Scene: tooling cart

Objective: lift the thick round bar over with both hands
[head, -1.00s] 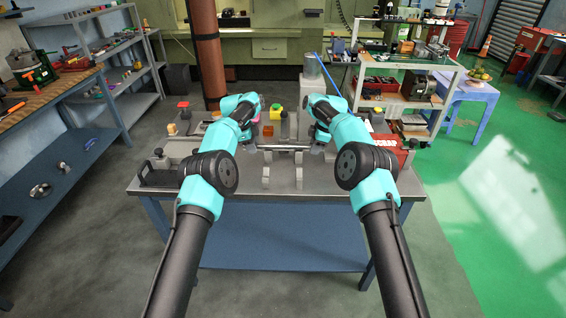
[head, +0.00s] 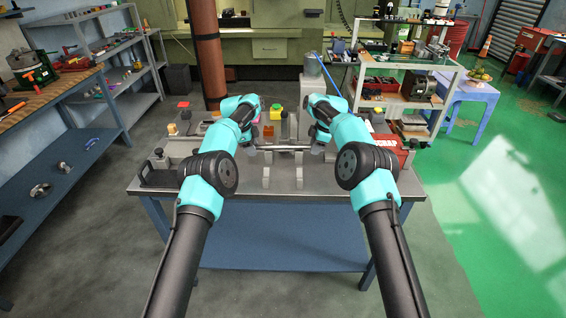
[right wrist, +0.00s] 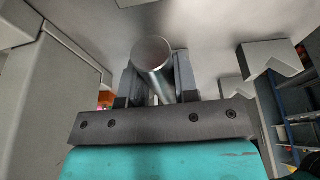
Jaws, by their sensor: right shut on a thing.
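The thick round bar (head: 283,147) is grey metal and lies level across the picture above the cart top, between my two grippers. My right gripper (head: 317,149) is at its right end. In the right wrist view the bar's round end (right wrist: 152,54) shows between the two dark fingers of my right gripper (right wrist: 156,85), which is shut on it. My left gripper (head: 251,149) is at the bar's left end; its fingers are too small and too hidden by the arm to tell their state.
Two grey upright supports, left (head: 267,177) and right (head: 299,177), stand nearer than the bar on the cart top (head: 230,188). A notched grey block (right wrist: 268,57) shows in the right wrist view. A yellow-and-green item (head: 277,111) and a red box (head: 385,150) are close by.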

